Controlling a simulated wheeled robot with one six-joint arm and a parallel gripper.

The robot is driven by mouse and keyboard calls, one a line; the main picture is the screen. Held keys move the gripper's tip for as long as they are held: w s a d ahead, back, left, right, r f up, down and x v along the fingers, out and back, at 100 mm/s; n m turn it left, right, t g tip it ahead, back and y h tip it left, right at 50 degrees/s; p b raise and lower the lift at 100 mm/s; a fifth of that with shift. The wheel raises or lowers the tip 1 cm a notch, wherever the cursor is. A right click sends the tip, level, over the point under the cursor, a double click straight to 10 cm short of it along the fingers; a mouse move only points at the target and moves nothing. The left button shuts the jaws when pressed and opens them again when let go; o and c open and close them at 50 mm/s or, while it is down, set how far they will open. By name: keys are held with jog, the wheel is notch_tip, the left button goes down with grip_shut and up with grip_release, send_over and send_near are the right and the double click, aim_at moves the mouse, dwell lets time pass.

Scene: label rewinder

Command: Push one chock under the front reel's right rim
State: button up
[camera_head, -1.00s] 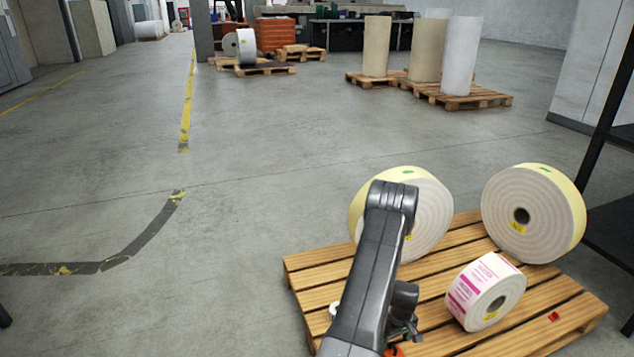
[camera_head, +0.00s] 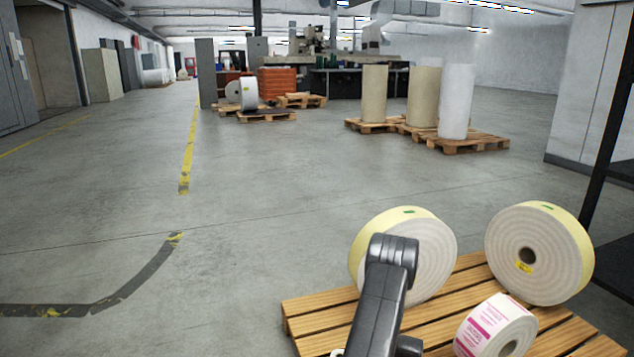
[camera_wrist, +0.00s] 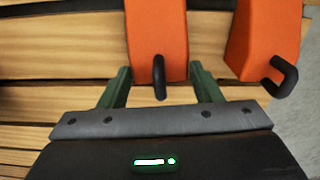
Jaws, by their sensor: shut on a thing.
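In the wrist view, my gripper (camera_wrist: 160,82) has its two green fingers closed against the sides of an orange chock (camera_wrist: 158,32) with a black loop handle. A second orange chock (camera_wrist: 265,38), also with a black handle, lies just right of it, apart from the fingers. The chocks and gripper are out of the head view, and the reel is not in the wrist view.
Two larger cream reels, one behind my arm (camera_head: 432,262) and one at the right (camera_head: 535,255), stand at the pallet's back. A dark post (camera_head: 612,130) rises at the right. Open floor lies left of the pallet.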

jog(key=shift+r, duration=0.1)
jog(key=shift+r+p, duration=1.6)
jog(key=shift+r, duration=1.85)
jog(key=w+a+r+m, duration=0.2)
jog(key=a+r, duration=1.1)
jog(key=r, duration=0.1)
jog(key=w+a+r+m, duration=0.2)
jog(key=a+r+m, duration=0.1)
jog(key=a+r, duration=1)
notch_tip(320, 180, up, 20)
jog(key=s+d+p, duration=0.1)
jog(key=s+p, duration=0.1)
jog(key=p, duration=2.8)
jog(key=shift+s, duration=0.2)
